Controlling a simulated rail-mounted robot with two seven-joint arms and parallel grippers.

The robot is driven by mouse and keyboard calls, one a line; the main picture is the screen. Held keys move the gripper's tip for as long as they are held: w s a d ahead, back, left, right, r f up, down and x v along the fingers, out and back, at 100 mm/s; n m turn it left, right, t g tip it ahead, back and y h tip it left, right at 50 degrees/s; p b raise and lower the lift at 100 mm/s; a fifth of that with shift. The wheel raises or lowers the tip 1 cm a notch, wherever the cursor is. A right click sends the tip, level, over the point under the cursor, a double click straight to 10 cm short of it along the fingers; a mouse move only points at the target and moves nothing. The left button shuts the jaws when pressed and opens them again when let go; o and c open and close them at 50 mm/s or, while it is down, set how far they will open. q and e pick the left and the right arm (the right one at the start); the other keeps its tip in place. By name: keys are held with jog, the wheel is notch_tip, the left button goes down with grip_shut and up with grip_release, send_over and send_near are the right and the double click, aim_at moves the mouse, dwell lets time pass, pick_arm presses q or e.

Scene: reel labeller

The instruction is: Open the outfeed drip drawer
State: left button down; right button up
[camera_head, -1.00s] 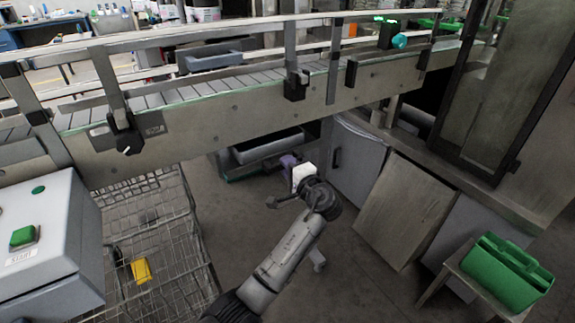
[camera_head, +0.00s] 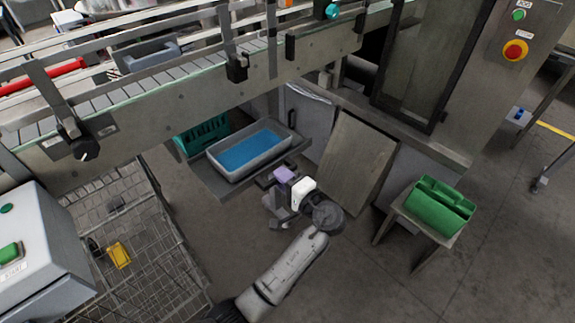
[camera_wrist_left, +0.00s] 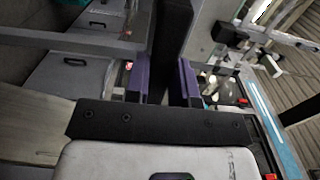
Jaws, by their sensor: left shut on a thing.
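The outfeed drip drawer (camera_head: 210,181) stands pulled out from under the conveyor. A grey tray (camera_head: 229,174) with blue liquid lies in it. My left gripper (camera_head: 272,180) is at the drawer's front right corner, with purple fingertips. In the left wrist view, my left gripper (camera_wrist_left: 162,82) is shut on a dark upright bar (camera_wrist_left: 172,35), which looks like the drawer handle. In the head view my gripper largely hides the handle. My right gripper is not in view.
The conveyor (camera_head: 180,105) runs above the drawer. A green crate (camera_head: 203,134) stands behind it. A wire cart (camera_head: 130,225) is at the left, and a stool with a green caddy (camera_head: 440,205) at the right. Bare floor lies in front of the drawer.

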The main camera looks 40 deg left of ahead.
pick_arm(q)
jog(key=shift+s+d, duration=0.1)
jog(key=shift+d, duration=0.35)
jog(key=c, duration=1)
grip_release()
jog(key=shift+o, duration=0.2)
jog(key=s+d+p, duration=0.1)
jog(key=d, duration=0.6)
jog(key=shift+s+d+p, duration=0.2)
jog(key=shift+s+p, duration=0.05)
jog(key=shift+p, duration=0.05)
